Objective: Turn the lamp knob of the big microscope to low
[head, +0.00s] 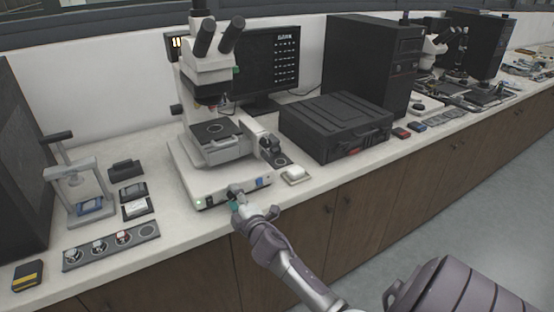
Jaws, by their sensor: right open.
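The big white microscope (208,72) stands on the bench left of centre. Its base (190,180) has a front face with a small green light (198,206) at the left and a blue part (260,182) at the right. My right gripper (236,197) is at the middle of this front face, with its teal fingertips close against it. The jaws are open, but the fingers are small in the picture. The lamp knob cannot be made out clearly; the gripper covers part of the panel, and I cannot tell whether it touches the knob. My left gripper is not in view.
A black case (335,122) and a small white mouse (296,174) lie right of the microscope. A monitor (268,65) stands behind it. A press stand (75,180) and a tray of small round pieces (112,246) are at the left. The bench's front edge is just below my gripper.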

